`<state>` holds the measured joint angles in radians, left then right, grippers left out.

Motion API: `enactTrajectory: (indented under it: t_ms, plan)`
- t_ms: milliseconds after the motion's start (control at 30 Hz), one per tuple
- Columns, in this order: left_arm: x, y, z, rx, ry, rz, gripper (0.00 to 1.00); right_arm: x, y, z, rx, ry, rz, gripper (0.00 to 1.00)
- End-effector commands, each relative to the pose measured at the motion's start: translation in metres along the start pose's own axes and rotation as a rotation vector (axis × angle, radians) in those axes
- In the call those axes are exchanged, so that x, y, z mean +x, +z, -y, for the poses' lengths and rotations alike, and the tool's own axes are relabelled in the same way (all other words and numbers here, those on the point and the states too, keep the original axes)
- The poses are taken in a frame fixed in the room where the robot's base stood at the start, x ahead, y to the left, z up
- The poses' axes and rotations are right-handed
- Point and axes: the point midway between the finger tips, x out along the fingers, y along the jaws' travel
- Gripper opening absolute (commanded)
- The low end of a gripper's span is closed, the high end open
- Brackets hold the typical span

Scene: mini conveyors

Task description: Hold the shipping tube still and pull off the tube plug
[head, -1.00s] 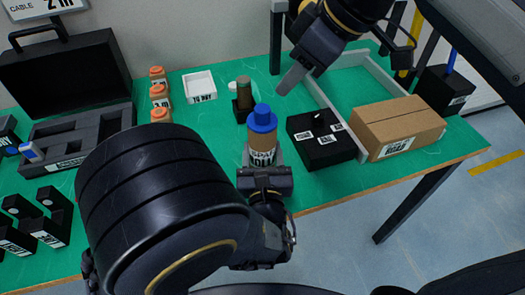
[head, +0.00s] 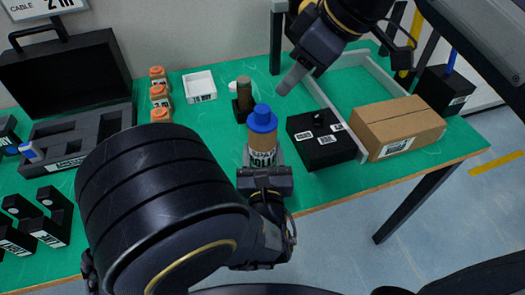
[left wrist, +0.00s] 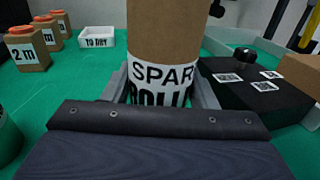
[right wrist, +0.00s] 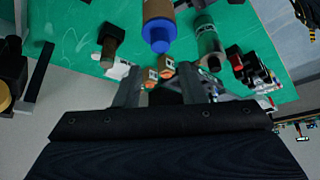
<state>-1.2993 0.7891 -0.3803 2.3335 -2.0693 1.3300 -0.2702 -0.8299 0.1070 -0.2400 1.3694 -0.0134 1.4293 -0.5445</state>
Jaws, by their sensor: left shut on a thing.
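The shipping tube (head: 263,157) is a brown upright cylinder with a white printed label. The blue tube plug (head: 262,119) sits on its top end. My left gripper (left wrist: 160,92) is shut around the tube's lower part, with a finger on each side. The plug is out of frame in the left wrist view. In the right wrist view the plug (right wrist: 160,38) points toward the camera, ahead of the fingers and apart from them. My right gripper (head: 290,84) is open and empty, above and behind the tube to its right.
A black box (head: 319,142) and a cardboard box (head: 397,125) stand right of the tube. A dark brown cylinder in a black stand (head: 243,100) is just behind it. A white tray (head: 199,87), several orange-capped items (head: 160,95) and an open black case (head: 65,80) lie left.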

Motion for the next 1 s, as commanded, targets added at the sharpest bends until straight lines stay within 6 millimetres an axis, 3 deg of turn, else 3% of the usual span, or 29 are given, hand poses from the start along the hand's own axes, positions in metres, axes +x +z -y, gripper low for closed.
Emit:
enactTrajectory:
  t_ms: [200,367,533,800,1000]
  plan:
    - [-0.001,-0.003,0.0,0.002,-0.001,-0.007,0.27,0.0,0.0,0.0,0.0,0.0,0.0,0.36]
    - [-0.001,-0.003,0.0,0.003,-0.001,-0.008,0.27,0.002,-0.005,-0.001,-0.043,-0.001,0.035,0.57]
    - [-0.001,-0.003,0.0,0.003,-0.002,-0.009,0.27,0.009,-0.026,-0.003,-0.237,-0.021,0.193,0.8]
    - [-0.001,-0.004,0.0,0.003,-0.002,-0.01,0.27,0.02,-0.051,-0.001,-0.52,-0.114,0.435,0.81]
    - [-0.001,-0.004,0.0,0.004,-0.001,-0.01,0.27,0.026,-0.051,0.001,-0.579,-0.147,0.487,0.81]
